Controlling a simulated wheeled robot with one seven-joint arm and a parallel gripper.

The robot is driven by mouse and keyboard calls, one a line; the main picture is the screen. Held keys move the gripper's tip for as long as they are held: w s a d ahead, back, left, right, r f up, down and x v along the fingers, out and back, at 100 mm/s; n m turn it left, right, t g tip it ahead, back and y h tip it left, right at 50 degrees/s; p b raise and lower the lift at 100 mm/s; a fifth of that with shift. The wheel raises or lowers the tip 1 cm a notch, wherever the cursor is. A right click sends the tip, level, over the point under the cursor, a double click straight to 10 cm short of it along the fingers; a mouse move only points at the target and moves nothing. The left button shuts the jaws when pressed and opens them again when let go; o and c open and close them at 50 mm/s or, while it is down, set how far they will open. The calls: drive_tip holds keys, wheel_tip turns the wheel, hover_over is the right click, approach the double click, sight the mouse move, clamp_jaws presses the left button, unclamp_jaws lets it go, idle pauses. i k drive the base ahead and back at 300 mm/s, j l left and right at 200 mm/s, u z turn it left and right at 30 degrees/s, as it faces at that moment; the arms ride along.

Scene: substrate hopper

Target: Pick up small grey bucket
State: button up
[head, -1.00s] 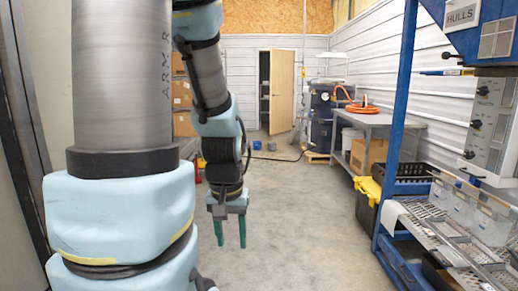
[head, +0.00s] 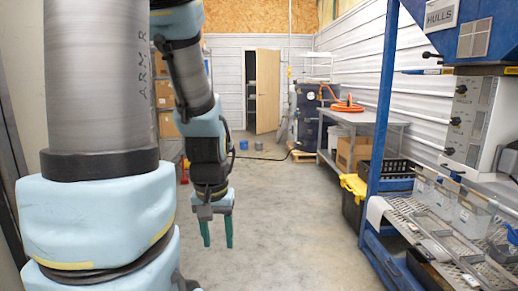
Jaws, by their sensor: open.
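My gripper (head: 217,240) hangs at the left of centre in the head view, pointing down, with two green fingers apart and nothing between them. It is above bare floor, away from any object. I cannot clearly single out a small grey bucket. A small pale grey-white container (head: 335,136) sits on the lower shelf of the far table. A small bluish container (head: 244,144) stands on the far floor. Both are too small to tell well.
A blue hopper frame (head: 381,125) with a slatted rack (head: 405,214) and clear bins (head: 436,197) stands at the right. A black and yellow tote (head: 353,203) is beside it. A metal table (head: 362,117) stands farther back. The middle floor is clear.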

sight(258, 145)
drive_tip(key=i+z, duration=0.25)
drive_tip(key=i, duration=7.85)
drive_tip(key=i+l+u, duration=0.15)
drive_tip(key=i, duration=0.7)
drive_tip(key=i+l+u, duration=0.1)
drive_tip(key=i+u, duration=0.3)
drive_tip(key=i+l+u, duration=0.15)
drive_tip(key=u, duration=0.2)
drive_tip(key=i+l+u, duration=0.95)
drive_tip(key=l+u, duration=0.15)
drive_tip(key=l, duration=0.25)
drive_tip(key=i+l+u, duration=0.15)
drive_tip(key=l, duration=0.15)
